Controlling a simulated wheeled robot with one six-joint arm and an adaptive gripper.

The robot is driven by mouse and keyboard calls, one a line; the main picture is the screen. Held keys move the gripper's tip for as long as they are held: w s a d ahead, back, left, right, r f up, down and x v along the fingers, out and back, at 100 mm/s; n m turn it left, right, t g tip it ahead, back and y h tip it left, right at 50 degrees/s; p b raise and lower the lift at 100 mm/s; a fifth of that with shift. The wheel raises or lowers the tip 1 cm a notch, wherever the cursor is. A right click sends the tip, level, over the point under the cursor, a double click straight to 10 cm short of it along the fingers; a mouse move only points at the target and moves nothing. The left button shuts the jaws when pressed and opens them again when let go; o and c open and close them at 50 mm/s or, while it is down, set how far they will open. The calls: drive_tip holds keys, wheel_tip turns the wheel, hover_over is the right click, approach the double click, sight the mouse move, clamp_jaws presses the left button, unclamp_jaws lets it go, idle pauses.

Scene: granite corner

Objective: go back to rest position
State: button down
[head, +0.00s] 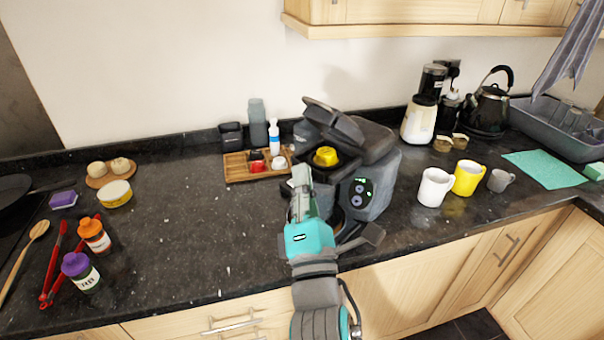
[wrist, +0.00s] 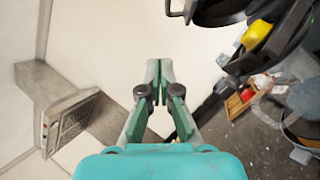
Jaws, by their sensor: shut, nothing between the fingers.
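My gripper (head: 300,178) is shut and empty in the head view, raised in front of the dark coffee machine (head: 372,165) on the granite worktop. In the wrist view my gripper (wrist: 158,72) shows its green fingertips together, with nothing between them. The coffee machine's lid is up, and a yellow capsule (head: 326,156) sits in its open top. The yellow capsule also shows in the wrist view (wrist: 257,33) at the upper right. My arm hides part of the machine's front left side.
A wooden tray (head: 236,169) with capsules stands left of the machine. White (head: 434,187), yellow (head: 468,178) and grey (head: 501,180) mugs stand to the right. The worktop left of my arm is largely clear.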

drive_tip(key=shift+f, duration=0.15)
drive_tip(key=s+d+f+m+g, duration=0.1)
drive_tip(key=s+d+f+m, duration=0.2)
drive_tip(key=s+f, duration=0.35)
drive_tip(key=s+d+f+m+g, duration=0.2)
drive_tip(key=s+d+f+m, duration=0.15)
drive_tip(key=f, duration=0.55)
drive_tip(key=s+d+f+m+g, duration=0.1)
drive_tip(key=s+d+f+m, duration=0.25)
drive_tip(key=f, duration=0.45)
drive_tip(key=s+d+f+m+g+h, duration=0.1)
drive_tip(key=s+d+f+m, duration=0.1)
drive_tip(key=s+m, duration=0.3)
drive_tip(key=s+d+f+m+g+h, duration=0.1)
drive_tip(key=s+d+f+m, duration=0.2)
drive_tip(key=s, duration=0.9)
drive_tip(key=s+d+f+m+g+h, duration=0.1)
drive_tip(key=s+d+f+m+g, duration=0.1)
drive_tip(key=s+m, duration=0.5)
drive_tip(key=shift+s+d+f+m, duration=0.3)
drive_tip(key=shift+s+d, duration=0.5)
drive_tip(key=shift+s, duration=0.4)
